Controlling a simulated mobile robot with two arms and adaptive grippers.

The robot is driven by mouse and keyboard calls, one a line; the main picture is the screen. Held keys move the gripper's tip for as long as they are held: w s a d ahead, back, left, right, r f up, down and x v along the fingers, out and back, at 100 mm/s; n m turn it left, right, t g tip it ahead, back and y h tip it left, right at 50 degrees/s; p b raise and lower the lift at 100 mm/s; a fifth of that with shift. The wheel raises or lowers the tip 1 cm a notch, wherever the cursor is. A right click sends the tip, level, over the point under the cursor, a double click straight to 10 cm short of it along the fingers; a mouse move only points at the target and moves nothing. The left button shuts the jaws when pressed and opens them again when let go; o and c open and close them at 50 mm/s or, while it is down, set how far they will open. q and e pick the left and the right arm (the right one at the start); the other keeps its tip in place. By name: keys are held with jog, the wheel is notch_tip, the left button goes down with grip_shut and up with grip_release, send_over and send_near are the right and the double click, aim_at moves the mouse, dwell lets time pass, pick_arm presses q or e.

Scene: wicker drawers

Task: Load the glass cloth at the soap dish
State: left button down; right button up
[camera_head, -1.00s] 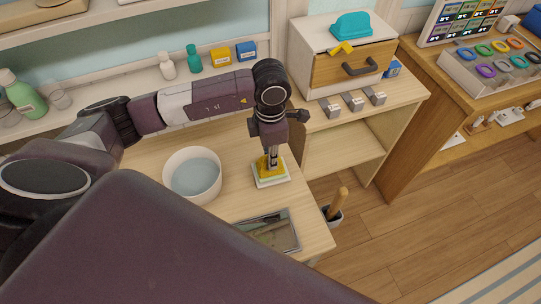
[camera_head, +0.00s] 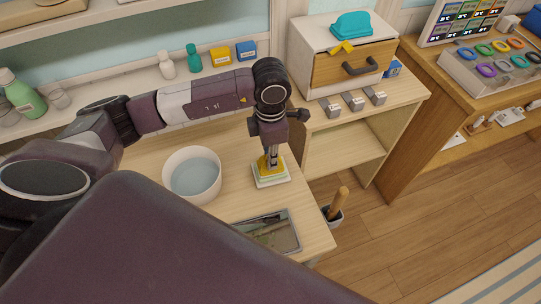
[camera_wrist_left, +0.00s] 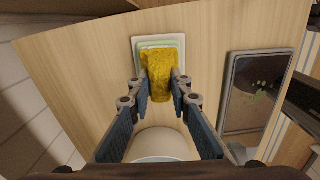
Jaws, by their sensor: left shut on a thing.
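A white bowl of water (camera_head: 192,175) stands left of the dish. A dark-framed tray (camera_head: 268,234) lies near the table's front edge. Three grey blocks (camera_head: 353,101) sit before a drawer unit (camera_head: 352,66). A pot with a wooden handle (camera_head: 333,214) stands right of the table.

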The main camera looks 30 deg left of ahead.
pick_arm(q)
jog(key=shift+s, duration=0.1)
dwell(0.3)
jog(key=shift+r+p, duration=0.55)
jog(key=shift+r, duration=0.25)
jog(key=shift+r+p, duration=1.4)
jog(key=shift+r, duration=1.3)
jog(key=shift+d+r+m, duration=0.2)
jog(key=shift+r+m, duration=0.25)
jog(key=shift+m, duration=0.45)
jog(key=s+d+r+m, duration=0.1)
jog(key=s+r+m, duration=0.2)
jog(key=m, duration=0.9)
jog(key=s+d+r+m, duration=0.1)
jog(key=s+r+m, duration=0.2)
jog(key=r+m, duration=0.4)
jog(key=m, duration=0.5)
jog(key=shift+s+d+r+m, duration=0.2)
jog(key=shift+s+m, duration=0.2)
